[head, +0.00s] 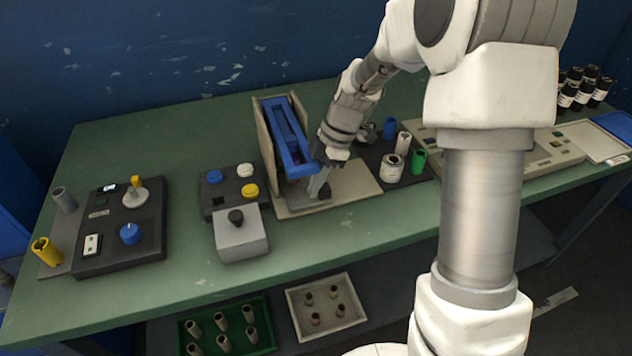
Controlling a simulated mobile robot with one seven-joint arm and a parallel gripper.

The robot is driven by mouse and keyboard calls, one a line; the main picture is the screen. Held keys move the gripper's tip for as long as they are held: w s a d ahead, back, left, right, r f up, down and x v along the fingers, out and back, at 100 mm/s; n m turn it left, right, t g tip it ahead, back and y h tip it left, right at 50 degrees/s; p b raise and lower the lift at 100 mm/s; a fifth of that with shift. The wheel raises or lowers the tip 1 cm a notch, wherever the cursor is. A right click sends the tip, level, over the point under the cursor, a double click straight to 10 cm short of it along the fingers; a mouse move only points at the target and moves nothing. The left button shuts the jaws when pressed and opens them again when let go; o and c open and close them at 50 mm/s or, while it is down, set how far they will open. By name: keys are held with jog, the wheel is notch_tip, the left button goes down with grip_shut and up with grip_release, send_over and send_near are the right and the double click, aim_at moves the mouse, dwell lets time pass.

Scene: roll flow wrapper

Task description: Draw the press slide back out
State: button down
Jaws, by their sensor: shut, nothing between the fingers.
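The press unit stands mid-table on a beige base plate (350,190). It has upright beige side panels (266,150) and a long blue channel-shaped part (284,135) between them. My gripper (320,184) is shut and empty, pointing down at the right front of the blue part, low over the base plate. A small dark block (325,192) shows right at the fingertips. I cannot tell whether the fingers touch it, or whether it or the blue part is the slide. My wrist hides part of the unit's right side.
A grey box with a black knob (240,235) and a button panel (216,210) stand left of the press. A dark control panel (120,245) is further left. Cans and a green cup (419,161) stand close right of my gripper. The front table strip is clear.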

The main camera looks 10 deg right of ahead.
jog(key=shift+d, duration=0.15)
jog(key=w+d, duration=0.1)
jog(key=d, duration=0.7)
jog(key=w+d, duration=0.1)
jog(key=d, duration=0.4)
jog(key=shift+w, duration=0.35)
